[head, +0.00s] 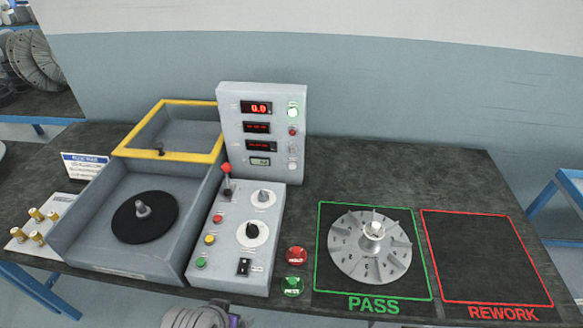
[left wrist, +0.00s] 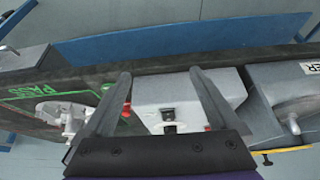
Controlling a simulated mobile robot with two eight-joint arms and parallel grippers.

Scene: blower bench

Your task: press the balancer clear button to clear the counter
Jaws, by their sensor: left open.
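The balancer's display tower (head: 262,130) stands at the back of the bench, its top readout showing 0.0 and others showing red dashes. Beside the readouts is a column of small buttons: a lit green one (head: 293,113), a red one (head: 293,132) and pale ones below. The control box (head: 265,213) in front carries red (head: 217,218), yellow (head: 210,240) and green (head: 201,262) buttons, knobs and a red-tipped lever. Labels are too small to identify the clear button. My left gripper (left wrist: 160,72) is open and empty, its fingers spread before the control box. My right gripper is out of view.
A finned blower wheel (head: 369,246) lies in the green PASS zone. The red REWORK zone (head: 485,258) is empty. Red (head: 296,255) and green (head: 292,286) buttons sit on the bench. The yellow-framed lid (head: 172,127) is open behind a black disc (head: 145,216).

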